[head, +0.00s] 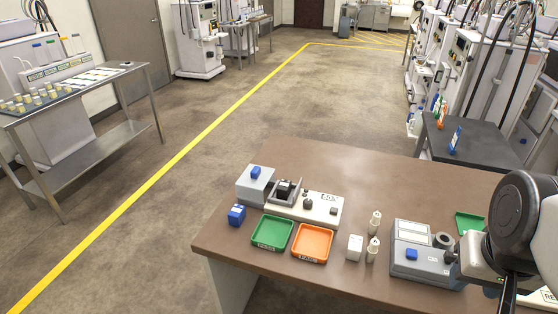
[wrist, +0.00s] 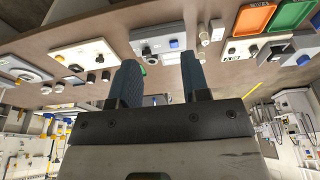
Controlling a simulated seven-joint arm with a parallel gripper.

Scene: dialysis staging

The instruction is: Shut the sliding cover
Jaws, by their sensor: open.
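A light grey box-shaped cover (head: 256,188) with a blue knob (head: 256,172) sits at the left end of a pale panel unit (head: 322,208) on the brown table in the head view. To its right, a grey-framed recess with a dark block (head: 285,189) lies uncovered. The panel unit also shows at the right of the wrist view (wrist: 241,56), upside down. My gripper (wrist: 160,82) is open and empty in the wrist view, fingers apart, away from the cover.
A green tray (head: 256,246) and an orange tray (head: 327,257) stand in front of the panel unit. A blue block (head: 236,215) is left of them. White bottles (head: 373,249), a white box (head: 354,247) and a grey device (head: 421,270) stand rightward. The table's back middle is clear.

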